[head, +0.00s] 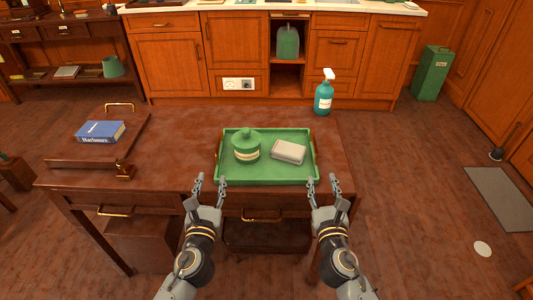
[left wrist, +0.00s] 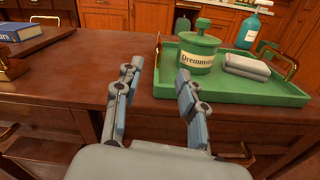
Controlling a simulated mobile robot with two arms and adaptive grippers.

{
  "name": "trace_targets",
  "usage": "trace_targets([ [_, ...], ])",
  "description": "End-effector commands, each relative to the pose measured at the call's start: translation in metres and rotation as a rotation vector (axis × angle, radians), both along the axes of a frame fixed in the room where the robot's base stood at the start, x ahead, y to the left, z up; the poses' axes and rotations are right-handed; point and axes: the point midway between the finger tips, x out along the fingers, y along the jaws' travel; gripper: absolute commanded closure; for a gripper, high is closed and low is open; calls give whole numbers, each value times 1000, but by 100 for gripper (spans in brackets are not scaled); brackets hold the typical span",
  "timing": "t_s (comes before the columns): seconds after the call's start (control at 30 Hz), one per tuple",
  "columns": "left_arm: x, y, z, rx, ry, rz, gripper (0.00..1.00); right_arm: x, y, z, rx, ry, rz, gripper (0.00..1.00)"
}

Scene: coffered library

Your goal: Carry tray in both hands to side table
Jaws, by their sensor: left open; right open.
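The green tray (head: 268,177) lies flat on a dark red-brown table, with a brass handle at its left and right ends. On it are a lidded green jar (head: 246,148) with a cream label and a pale grey block-like item (head: 288,151). My left gripper (head: 211,181) is open and empty at the table's front edge, just short of the tray's front left corner. My right gripper (head: 323,183) is open and empty near the front right corner. In the left wrist view the tray (left wrist: 225,90) is just beyond and right of the open fingers (left wrist: 158,85).
A teal spray bottle (head: 323,95) stands at the table's back right. Wooden cabinets line the back. A green bin (head: 431,75) stands right; open floor lies there.

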Motion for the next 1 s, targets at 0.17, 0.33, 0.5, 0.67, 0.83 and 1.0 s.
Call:
trace_targets([
  [0.17, 0, 0, 0, 1, 0, 0, 60, 0, 0, 0, -1, 0, 0, 59],
  [0.33, 4, 0, -1, -1, 1, 1, 60, 4, 0, -1, 1, 1, -1, 59],
  [0.5, 24, 1, 0, -3, 0, 3, 60, 24, 0, 0, 2, 0, -2, 59],
  [0.67, 56, 1, 0, -4, 0, 3, 60, 56, 0, 1, 4, 0, -2, 59],
  [0.83, 90, 0, 0, -5, 0, 3, 60, 90, 0, 0, 5, 1, -2, 59],
  [1.0, 117, 1, -1, -4, 2, 4, 60, 117, 0, 0, 4, 2, -2, 59],
])
